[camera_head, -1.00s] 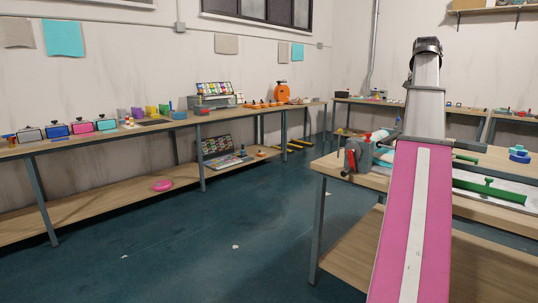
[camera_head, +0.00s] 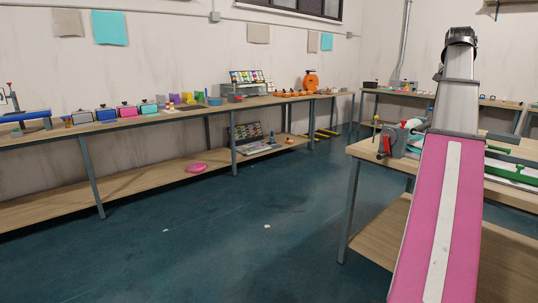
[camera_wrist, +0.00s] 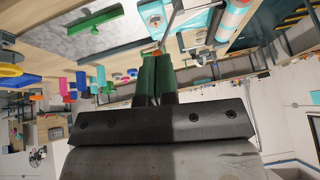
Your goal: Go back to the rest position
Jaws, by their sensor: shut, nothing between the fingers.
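My gripper (camera_wrist: 157,62) shows in the wrist view as two dark green fingers side by side, closed together with nothing held between them. Its dark mounting bar crosses the lower part of that view. In the head view my arm, pink with a white stripe, rises along the right side to a grey link and a black ring. The gripper itself cannot be made out in the head view. No task object is named.
A workbench (camera_head: 385,238) with a grey and red device (camera_head: 392,142) stands at right, partly behind my arm. A long bench (camera_head: 150,118) with small boxes and an orange item (camera_head: 311,81) runs along the left wall. The dark floor (camera_head: 240,240) between them is clear except for small scraps.

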